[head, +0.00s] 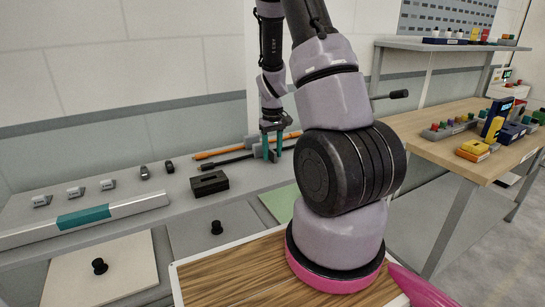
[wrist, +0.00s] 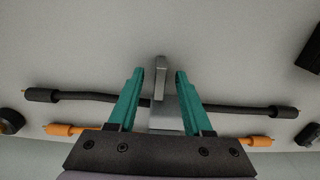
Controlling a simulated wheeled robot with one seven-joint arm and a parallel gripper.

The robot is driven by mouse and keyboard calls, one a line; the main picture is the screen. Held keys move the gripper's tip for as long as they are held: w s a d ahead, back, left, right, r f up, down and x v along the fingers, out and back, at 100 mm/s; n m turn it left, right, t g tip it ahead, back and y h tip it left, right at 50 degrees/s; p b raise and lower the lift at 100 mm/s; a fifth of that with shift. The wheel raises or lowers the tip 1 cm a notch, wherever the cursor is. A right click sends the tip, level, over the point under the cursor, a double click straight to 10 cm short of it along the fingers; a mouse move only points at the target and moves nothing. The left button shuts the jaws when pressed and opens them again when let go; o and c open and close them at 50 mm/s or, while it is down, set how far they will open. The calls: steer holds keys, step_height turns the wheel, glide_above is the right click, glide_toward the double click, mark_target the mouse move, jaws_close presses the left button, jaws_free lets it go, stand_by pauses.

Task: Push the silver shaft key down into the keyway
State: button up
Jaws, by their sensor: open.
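My gripper (head: 272,155) points down over the back of the grey bench, its two teal fingers apart. In the wrist view, my gripper (wrist: 159,75) has its fingers on either side of a narrow silver-grey upright piece (wrist: 160,76), with gaps on both sides. This piece looks like the shaft key, but I cannot be sure. It stands at a wider grey block (wrist: 166,118); no clear keyway shows, and I cannot tell how deep the piece sits. In the head view the grey block (head: 258,150) is partly hidden by the fingers.
A black cable (wrist: 235,107) and an orange cable (wrist: 65,129) run past the grey block. On the bench (head: 150,230) are a black slotted block (head: 209,183), a grey rail with a teal section (head: 83,217) and several small grey parts. A wooden table (head: 440,150) stands at right.

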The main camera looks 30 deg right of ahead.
jaws_close()
stand_by(1.4)
